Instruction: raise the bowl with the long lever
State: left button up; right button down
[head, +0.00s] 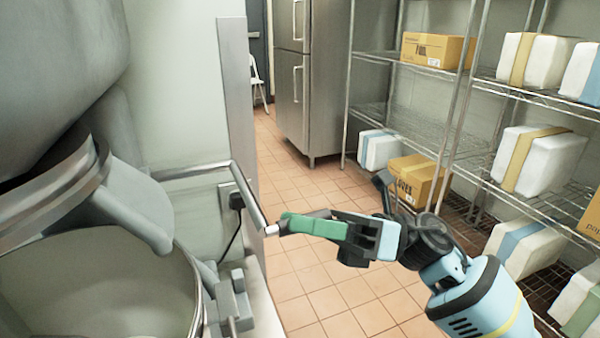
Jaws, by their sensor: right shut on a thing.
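The bowl (98,285) of a large grey mixer fills the lower left; its inside looks empty from here. The long lever (246,192) is a bent metal rod that runs right from behind the mixer, then angles down toward me. My right gripper (283,228) comes in from the right, with green fingers shut on the lever's lower end. The tip of the lever shows at the fingertips. My left gripper is not in view.
The grey mixer head (60,70) overhangs the bowl. A wall end (238,120) stands close behind the lever. Wire shelves (455,88) with boxes and wrapped packages line the right side. A steel fridge (308,80) stands at the back. Tiled floor (325,290) is clear between.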

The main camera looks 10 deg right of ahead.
jog(key=shift+s, duration=0.25)
jog(key=c, duration=1.3)
grip_release()
jog(key=shift+d+r, duration=0.1)
jog(key=shift+d, duration=0.1)
jog(key=shift+d+f, duration=0.2)
jog(key=shift+d, duration=0.15)
jog(key=v, duration=0.4)
jog(key=b+v, duration=0.1)
jog(key=v, duration=0.1)
jog(key=shift+s+d+r, duration=0.1)
jog(key=shift+s+d, duration=0.2)
jog(key=shift+s, duration=0.05)
